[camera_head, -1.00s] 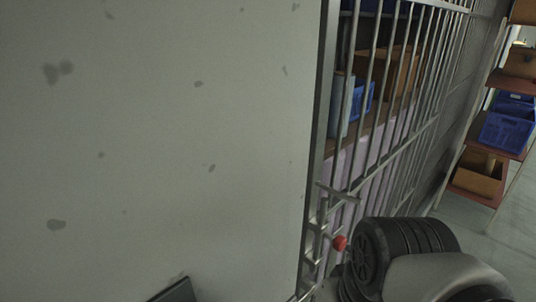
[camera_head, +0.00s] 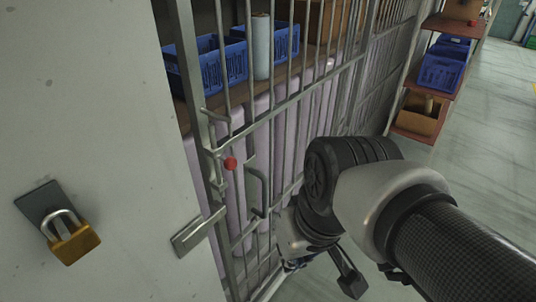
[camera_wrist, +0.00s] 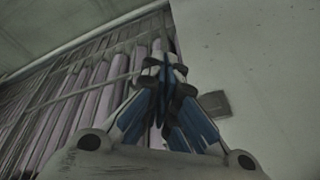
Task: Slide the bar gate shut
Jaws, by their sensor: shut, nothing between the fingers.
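The bar gate (camera_head: 272,118) is a grey metal grille beside a pale wall. It has a vertical pull handle (camera_head: 258,190) and a red ball knob (camera_head: 230,163) near its left edge. A metal latch plate (camera_head: 198,233) shows by the wall's edge. The gate's bars meet the wall's edge closely in the head view; I cannot tell whether a gap remains. The bars also show in the wrist view (camera_wrist: 82,100). My gripper (camera_wrist: 164,64) is shut and empty, in front of the bars near the wall's edge. In the head view my arm hides most of it.
Blue crates (camera_head: 208,62) and a pale cylinder (camera_head: 262,46) stand on a shelf behind the bars. A rack with bins (camera_head: 432,85) stands at the right, beside open floor (camera_head: 490,150).

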